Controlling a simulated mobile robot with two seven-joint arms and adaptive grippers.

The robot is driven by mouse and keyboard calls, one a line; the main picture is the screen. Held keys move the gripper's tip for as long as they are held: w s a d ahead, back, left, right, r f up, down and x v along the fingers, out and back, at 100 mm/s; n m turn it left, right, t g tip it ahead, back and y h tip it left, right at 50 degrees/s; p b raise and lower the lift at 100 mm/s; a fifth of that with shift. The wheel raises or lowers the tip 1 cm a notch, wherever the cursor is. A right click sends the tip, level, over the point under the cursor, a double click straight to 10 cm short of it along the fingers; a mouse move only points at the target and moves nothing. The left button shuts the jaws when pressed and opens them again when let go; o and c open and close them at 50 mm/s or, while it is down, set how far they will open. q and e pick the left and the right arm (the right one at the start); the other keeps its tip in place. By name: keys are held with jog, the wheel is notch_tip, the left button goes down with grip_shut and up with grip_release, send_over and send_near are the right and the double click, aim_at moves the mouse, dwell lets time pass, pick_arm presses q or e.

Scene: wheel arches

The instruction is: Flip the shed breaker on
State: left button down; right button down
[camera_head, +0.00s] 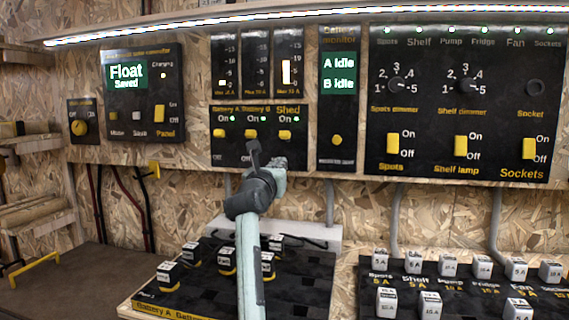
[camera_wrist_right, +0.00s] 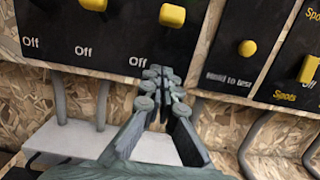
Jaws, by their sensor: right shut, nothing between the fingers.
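The shed breaker (camera_head: 285,134) is the rightmost of three yellow toggles on a black panel (camera_head: 232,155) in the head view. A green light glows beside its On label. Its toggle also shows at the top of the right wrist view (camera_wrist_right: 172,15), above an Off label. My right gripper (camera_head: 266,160) is shut and empty, just below the panel's toggles in the head view. In the wrist view its fingertips (camera_wrist_right: 160,78) are together below the shed toggle, apart from it. My left gripper is not in view.
The other two breaker toggles (camera_head: 250,134) (camera_head: 221,134) sit close left of the shed one. A monitor panel (camera_head: 338,110) with a yellow button stands to the right. Below are a battery board (camera_head: 190,300) and a fuse board (camera_head: 460,297) with several labelled blocks.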

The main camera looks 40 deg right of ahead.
pick_arm(q)
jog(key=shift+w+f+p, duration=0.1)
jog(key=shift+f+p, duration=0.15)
jog(key=shift+p, duration=0.25)
pick_arm(e)
jog(key=s+a+r, duration=0.4)
jog(key=a+r, duration=0.1)
jog(key=r, duration=0.2)
jog(key=shift+s+a, duration=0.3)
jog(key=shift+s, duration=0.05)
